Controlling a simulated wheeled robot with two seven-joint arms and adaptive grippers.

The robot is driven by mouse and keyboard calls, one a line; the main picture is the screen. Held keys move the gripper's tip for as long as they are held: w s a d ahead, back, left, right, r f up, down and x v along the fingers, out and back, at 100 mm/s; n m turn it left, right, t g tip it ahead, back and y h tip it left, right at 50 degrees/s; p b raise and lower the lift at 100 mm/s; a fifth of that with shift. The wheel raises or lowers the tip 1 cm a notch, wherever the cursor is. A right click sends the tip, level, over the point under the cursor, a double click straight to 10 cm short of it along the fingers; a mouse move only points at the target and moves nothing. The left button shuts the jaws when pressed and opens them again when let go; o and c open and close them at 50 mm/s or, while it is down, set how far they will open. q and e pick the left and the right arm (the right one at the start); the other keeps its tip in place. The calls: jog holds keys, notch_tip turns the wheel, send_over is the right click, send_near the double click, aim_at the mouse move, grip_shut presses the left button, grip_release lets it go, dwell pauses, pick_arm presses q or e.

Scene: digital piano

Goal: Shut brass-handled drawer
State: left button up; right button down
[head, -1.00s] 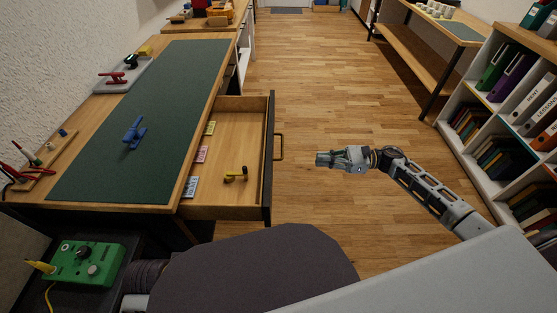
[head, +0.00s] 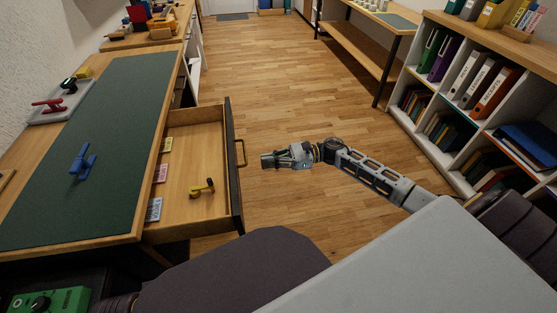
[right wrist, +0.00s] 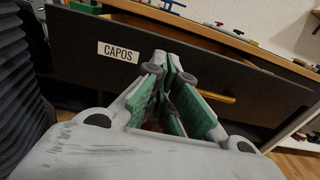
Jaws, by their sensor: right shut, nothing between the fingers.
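The drawer (head: 202,139) is pulled open from the workbench (head: 100,140), toward the right in the head view. Its dark front (head: 233,165) carries a brass handle (head: 241,152). In the right wrist view the drawer front (right wrist: 85,60) shows a "CAPOS" label (right wrist: 118,51), and the brass handle (right wrist: 217,97) is partly behind the fingers. My right gripper (head: 265,161) is shut and empty, just right of the handle, with a small gap in the head view. It points at the drawer front in the right wrist view (right wrist: 168,70). My left gripper is not in view.
In the drawer lie a yellow-and-black capo (head: 203,188) and several coloured packets (head: 160,173). A blue capo (head: 83,161) stands on the green mat (head: 115,130). A shelf with binders (head: 480,85) stands at the right. The wooden floor between is clear.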

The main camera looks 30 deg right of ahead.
aim_at(241, 166)
jog(key=b+x, duration=0.1)
jog(key=x, duration=0.6)
jog(key=shift+w+a, duration=0.1)
jog(key=shift+a, duration=0.25)
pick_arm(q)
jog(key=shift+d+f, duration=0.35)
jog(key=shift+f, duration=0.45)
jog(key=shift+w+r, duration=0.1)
pick_arm(e)
jog(key=shift+a, duration=0.1)
jog(key=shift+w+a, duration=0.2)
jog(key=shift+a, duration=0.45)
jog(key=b+x, duration=0.4)
jog(key=x, duration=1.6)
jog(key=shift+f+b, duration=0.1)
jog(key=shift+b, duration=0.25)
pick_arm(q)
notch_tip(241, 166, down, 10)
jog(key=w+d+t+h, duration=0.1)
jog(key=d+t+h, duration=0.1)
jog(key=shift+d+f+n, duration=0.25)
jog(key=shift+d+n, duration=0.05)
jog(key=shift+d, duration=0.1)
pick_arm(e)
jog(key=shift+w+a, duration=0.2)
jog(key=shift+a, duration=0.5)
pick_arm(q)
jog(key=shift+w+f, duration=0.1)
pick_arm(e)
jog(key=shift+d, duration=0.2)
